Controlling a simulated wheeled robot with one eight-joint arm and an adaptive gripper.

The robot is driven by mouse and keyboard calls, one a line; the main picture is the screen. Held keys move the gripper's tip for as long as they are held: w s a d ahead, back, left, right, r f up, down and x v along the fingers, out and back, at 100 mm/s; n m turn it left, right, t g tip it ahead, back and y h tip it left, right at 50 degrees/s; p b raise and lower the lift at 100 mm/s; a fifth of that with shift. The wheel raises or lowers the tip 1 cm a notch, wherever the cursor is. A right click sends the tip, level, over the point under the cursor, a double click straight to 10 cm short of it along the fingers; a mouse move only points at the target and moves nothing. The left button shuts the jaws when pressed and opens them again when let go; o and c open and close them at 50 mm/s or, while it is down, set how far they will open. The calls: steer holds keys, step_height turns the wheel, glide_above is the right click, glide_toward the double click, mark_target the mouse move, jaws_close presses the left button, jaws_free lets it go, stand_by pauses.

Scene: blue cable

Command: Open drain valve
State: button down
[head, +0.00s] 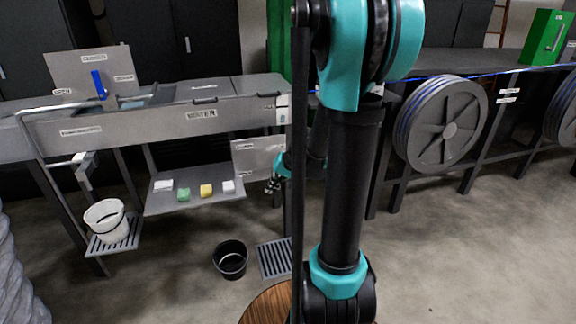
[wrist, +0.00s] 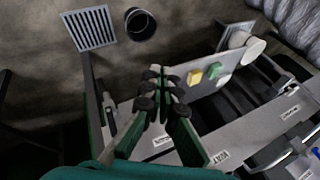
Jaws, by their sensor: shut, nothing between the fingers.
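A blue lever (head: 99,84) stands upright on a grey panel (head: 75,66) at the back left of the trough, with small labels, one reading like CLOSED above it and one like OPEN at its left. I cannot tell whether it is the drain valve. My gripper (head: 272,185) is low by the trough's right end, beside a grey labelled plate (head: 258,159), partly behind my arm. In the wrist view my gripper (wrist: 160,72) is shut and empty. A grey rod-like part (wrist: 108,108) lies to its left; what it is stays unclear.
The grey trough (head: 160,122) has a shelf (head: 195,198) below with several small blocks. A white bucket (head: 107,222) stands on a left rack. A black bucket (head: 230,259) and a floor grate (head: 275,259) are below. Cable reels (head: 441,124) stand right; the right floor is clear.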

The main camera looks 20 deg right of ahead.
steer(key=w+d+f+m+t+y, duration=0.2)
steer(key=w+d, duration=0.3)
steer(key=w, duration=0.5)
steer(key=w+d+f+m+t+y, duration=0.1)
steer(key=w+d+f+y, duration=0.15)
steer(key=w+d, duration=0.55)
steer(key=w+d+f+m+t+y, duration=0.1)
steer(key=w+d+f+t+y, duration=0.1)
steer(key=d, duration=0.4)
steer(key=w+d+f+m+t+y, duration=0.1)
steer(key=w+d+f+t, duration=0.2)
steer(key=d+f, duration=0.3)
steer(key=shift+w+d+m+y, duration=0.4)
steer(key=shift+w+d, duration=0.15)
steer(key=shift+d, duration=0.2)
steer(key=s+a+x, duration=0.2)
steer(key=x, duration=1.1)
steer(key=shift+d, duration=0.1)
